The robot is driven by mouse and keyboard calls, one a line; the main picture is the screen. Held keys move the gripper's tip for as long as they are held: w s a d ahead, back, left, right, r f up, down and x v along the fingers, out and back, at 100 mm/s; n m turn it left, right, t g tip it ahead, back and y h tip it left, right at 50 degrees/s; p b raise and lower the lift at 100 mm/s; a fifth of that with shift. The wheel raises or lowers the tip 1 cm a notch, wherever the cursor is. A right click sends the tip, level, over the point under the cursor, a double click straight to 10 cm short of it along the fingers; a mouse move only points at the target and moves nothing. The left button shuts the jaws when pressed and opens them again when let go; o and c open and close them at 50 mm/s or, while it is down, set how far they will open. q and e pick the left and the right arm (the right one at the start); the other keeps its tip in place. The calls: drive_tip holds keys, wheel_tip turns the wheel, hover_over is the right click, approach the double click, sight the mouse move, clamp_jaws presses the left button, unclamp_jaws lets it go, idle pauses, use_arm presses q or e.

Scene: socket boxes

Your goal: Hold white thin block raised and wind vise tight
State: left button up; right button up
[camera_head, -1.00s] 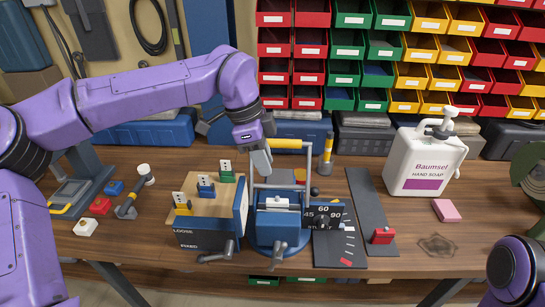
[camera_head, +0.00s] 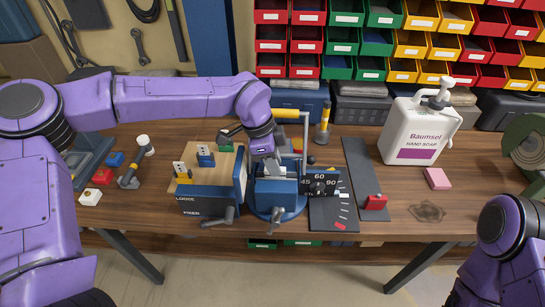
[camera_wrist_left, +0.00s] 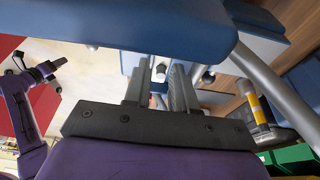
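The blue vise (camera_head: 275,197) stands at the middle front of the workbench, with its grey crank handle (camera_head: 276,217) at the front. My left gripper (camera_head: 271,172) points down right at the top of the vise jaws. In the left wrist view its two dark fingers (camera_wrist_left: 161,88) reach toward the blue vise body (camera_wrist_left: 160,25) with a narrow gap between them. Something pale shows in that gap, but I cannot tell whether it is the white thin block or whether it is gripped. The block is not clearly seen in the head view. My right gripper is out of view.
A wooden-topped box (camera_head: 212,185) with small coloured pieces stands left of the vise. An angle gauge (camera_head: 320,184) and a dark rail with a red slider (camera_head: 375,202) lie to the right. A soap bottle (camera_head: 417,130) and pink block (camera_head: 437,179) are farther right.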

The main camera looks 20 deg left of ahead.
use_arm(q)
clamp_jaws()
drive_tip(key=shift+r+p, duration=0.3)
drive_tip(key=shift+r, duration=0.35)
drive_tip(key=shift+w+f, duration=0.1)
idle(0.4)
